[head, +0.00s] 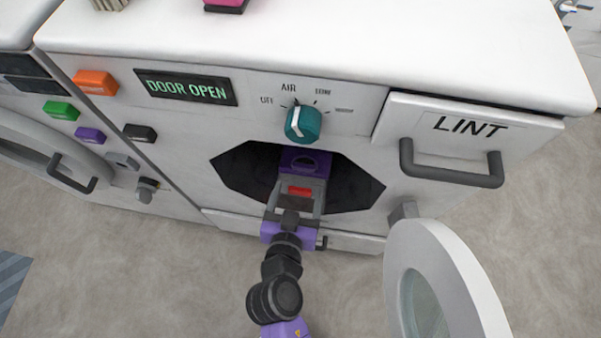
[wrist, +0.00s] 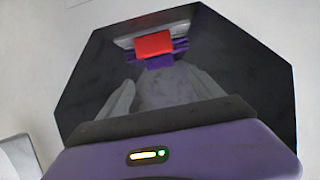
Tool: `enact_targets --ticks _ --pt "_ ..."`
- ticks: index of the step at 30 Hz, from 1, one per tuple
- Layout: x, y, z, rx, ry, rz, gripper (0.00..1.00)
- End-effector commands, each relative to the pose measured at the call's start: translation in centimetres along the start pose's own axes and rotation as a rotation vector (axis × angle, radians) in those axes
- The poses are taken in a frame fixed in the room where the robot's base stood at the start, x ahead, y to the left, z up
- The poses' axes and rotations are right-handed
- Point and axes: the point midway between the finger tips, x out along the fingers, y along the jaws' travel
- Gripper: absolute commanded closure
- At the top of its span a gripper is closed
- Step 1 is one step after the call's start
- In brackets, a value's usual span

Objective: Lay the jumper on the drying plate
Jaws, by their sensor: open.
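A small red block (wrist: 153,45) sits just beyond the fingertips, against purple parts (wrist: 160,62) and a pale bar behind. The red block also shows in the head view (head: 300,190). A purple piece (head: 304,161) lies deeper in the opening. No knitted garment shape is clear, so I cannot tell which piece is the jumper or the drying plate.
The machine's display (head: 187,88) reads DOOR OPEN. A teal knob (head: 303,124) sits above the opening. The round door (head: 440,285) stands open at the lower right. A LINT drawer (head: 465,140) with a grey handle is at the right. A second machine (head: 40,150) stands at left.

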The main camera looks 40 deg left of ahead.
Motion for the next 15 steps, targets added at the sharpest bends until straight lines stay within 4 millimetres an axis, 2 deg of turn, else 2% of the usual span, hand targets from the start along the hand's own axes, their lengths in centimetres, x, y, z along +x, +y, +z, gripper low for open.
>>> enact_targets --ticks 1,6,15 --pt "-1.1 0.0 -0.1 0.002 -0.001 0.0 0.24" --pt "-3.3 0.0 0.0 0.002 -0.001 0.0 0.24" --pt "-4.3 0.0 0.0 0.002 0.0 0.001 0.24"
